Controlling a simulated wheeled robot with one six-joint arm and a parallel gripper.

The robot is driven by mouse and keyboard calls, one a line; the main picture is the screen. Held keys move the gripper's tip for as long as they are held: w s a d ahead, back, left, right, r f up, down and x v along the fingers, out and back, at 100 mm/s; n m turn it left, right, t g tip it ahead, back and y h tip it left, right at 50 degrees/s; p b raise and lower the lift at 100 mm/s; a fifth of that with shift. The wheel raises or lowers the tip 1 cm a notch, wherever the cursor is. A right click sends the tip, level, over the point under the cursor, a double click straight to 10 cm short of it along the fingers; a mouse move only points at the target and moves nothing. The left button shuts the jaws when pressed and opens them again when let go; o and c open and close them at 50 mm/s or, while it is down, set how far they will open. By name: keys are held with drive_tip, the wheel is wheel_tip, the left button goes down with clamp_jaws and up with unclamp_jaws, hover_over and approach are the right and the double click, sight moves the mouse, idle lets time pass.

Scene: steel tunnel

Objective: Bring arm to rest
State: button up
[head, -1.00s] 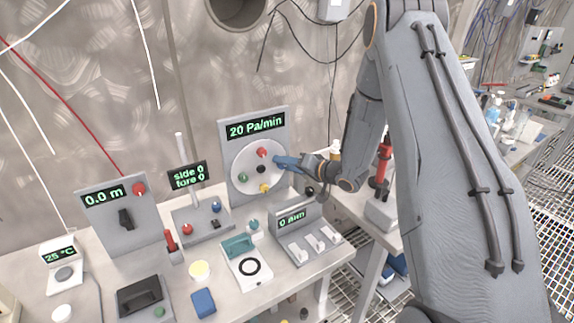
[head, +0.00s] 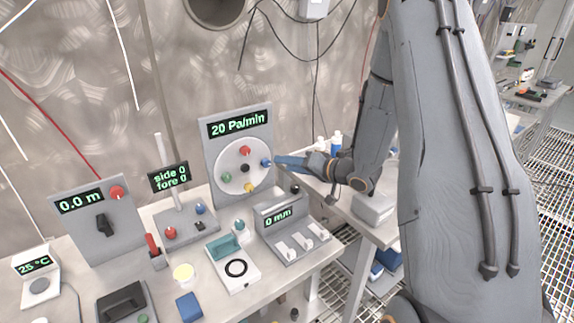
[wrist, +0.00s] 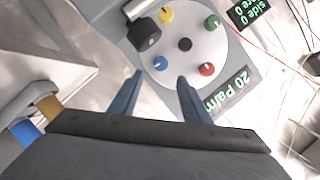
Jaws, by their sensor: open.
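My gripper (head: 280,162) is open, with its blue fingers pointing left at the round white dial plate (head: 232,176) on the panel reading "20 Pa/min" (head: 238,123). In the wrist view the two blue fingers (wrist: 166,95) stand apart with nothing between their tips. The blue knob (wrist: 160,63) lies just beyond the gap, close to the left finger; I cannot tell whether they touch. The plate also carries a red knob (wrist: 207,69), a green knob (wrist: 212,22), a yellow knob (wrist: 166,15) and a black centre (wrist: 184,44). My arm is stretched out over the bench's right side.
The bench holds a "0.0 m" panel (head: 98,222), a "side 0 fore 0" stand (head: 170,177), a "0 mm" switch box (head: 290,237) and a white box with a black ring (head: 236,268). A side table (head: 384,231) stands under my forearm. The wall is behind.

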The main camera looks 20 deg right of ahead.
drive_tip(key=s+a+r+n+g+h, duration=0.1)
drive_tip(key=s+g+h, duration=0.3)
drive_tip(key=s, duration=1.1)
drive_tip(key=s+a+r+n+g+h, duration=0.1)
drive_tip(key=s+a+g+h, duration=0.3)
drive_tip(key=s, duration=1)
drive_tip(key=r+g, duration=0.1)
drive_tip(key=g, duration=0.1)
drive_tip(key=shift+s+n+g+h, duration=0.3)
drive_tip(key=shift+s+n+g, duration=0.1)
